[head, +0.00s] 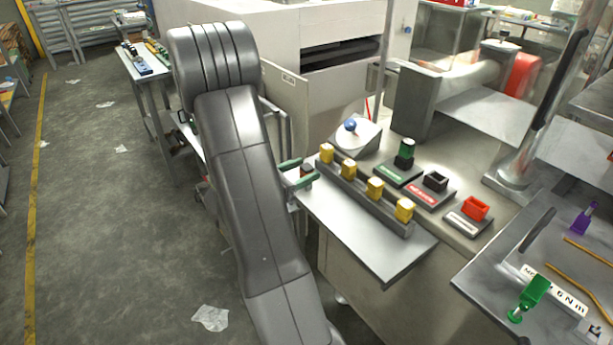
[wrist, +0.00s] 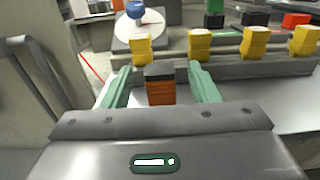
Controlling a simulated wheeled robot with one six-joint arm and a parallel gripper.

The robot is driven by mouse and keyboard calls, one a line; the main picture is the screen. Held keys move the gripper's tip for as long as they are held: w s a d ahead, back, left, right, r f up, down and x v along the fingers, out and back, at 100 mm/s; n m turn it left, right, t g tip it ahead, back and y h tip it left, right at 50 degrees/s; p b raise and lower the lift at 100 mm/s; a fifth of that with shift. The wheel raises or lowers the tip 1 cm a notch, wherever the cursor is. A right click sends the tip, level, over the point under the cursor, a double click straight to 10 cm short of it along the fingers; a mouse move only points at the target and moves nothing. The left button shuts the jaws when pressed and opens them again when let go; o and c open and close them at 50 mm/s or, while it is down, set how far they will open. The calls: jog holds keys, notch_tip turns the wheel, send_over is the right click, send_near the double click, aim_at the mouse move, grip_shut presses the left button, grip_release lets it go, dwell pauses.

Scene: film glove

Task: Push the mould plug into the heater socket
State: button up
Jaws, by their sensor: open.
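My gripper (head: 305,171) is open at the left end of the steel shelf. In the wrist view its green fingers (wrist: 160,70) stand on either side of an orange block with a dark top (wrist: 160,90), with gaps on both sides. This block is only partly seen in the head view. Three sockets stand on the bench: one with a green label and a green-topped plug in it (head: 405,152), an open black one with a red label (head: 435,182), and an open red one (head: 475,208). I cannot read which is the heater socket or which plug is the mould one.
Several yellow blocks (head: 376,188) stand in a row on a dark rail between my gripper and the sockets. A blue knob (head: 350,125) sits on a sloped dial behind. A green-handled tool (head: 530,296) and a purple one (head: 585,218) lie on the right table.

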aim_at(311, 167)
jog(key=shift+x, duration=1.8)
jog(key=c, duration=1.1)
jog(key=shift+o, duration=0.2)
